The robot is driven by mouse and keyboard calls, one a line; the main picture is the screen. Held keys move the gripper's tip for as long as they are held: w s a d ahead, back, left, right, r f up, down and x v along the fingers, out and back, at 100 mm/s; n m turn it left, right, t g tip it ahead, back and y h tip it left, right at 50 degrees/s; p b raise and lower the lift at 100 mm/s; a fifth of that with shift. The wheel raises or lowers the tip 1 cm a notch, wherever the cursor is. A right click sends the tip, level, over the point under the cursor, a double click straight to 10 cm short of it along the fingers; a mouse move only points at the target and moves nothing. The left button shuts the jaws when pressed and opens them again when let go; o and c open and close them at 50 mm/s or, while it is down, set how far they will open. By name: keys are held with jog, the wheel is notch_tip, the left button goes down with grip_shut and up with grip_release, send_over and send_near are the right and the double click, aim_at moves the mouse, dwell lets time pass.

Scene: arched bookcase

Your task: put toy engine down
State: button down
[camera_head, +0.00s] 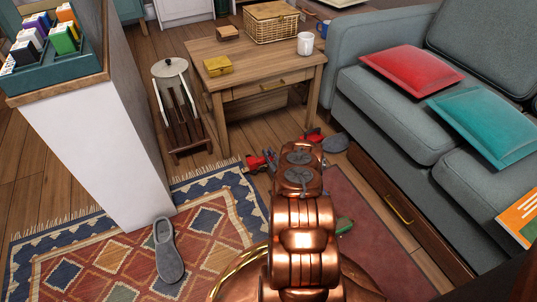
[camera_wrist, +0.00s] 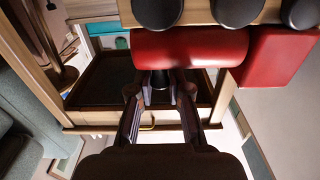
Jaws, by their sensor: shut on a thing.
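The toy engine (camera_wrist: 190,50) fills the upper part of the wrist view. It has a red round boiler, a red block at the right and dark round wheels along a pale wooden strip at the top edge. My gripper (camera_wrist: 160,92) is shut on it, with one dark finger on each side below the boiler. In the head view my copper arm hides the fingers. Red bits (camera_head: 262,162) show left of the arm near the floor, and another red patch shows just beyond it; I cannot tell which belongs to the engine.
A wooden side table (camera_head: 235,48) bears a wicker basket (camera_head: 270,22), a white mug (camera_head: 305,43) and a yellow box (camera_head: 217,66). A grey sofa (camera_head: 400,120) stands right. Slippers (camera_head: 168,250) (camera_head: 335,142) lie on the floor. A white cabinet (camera_head: 105,140) stands left.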

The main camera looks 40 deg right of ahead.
jog(key=shift+s+f, duration=0.1)
jog(key=shift+f, duration=0.4)
jog(key=c, duration=1.1)
grip_release()
jog(key=shift+a, duration=0.1)
jog(key=shift+f, duration=0.1)
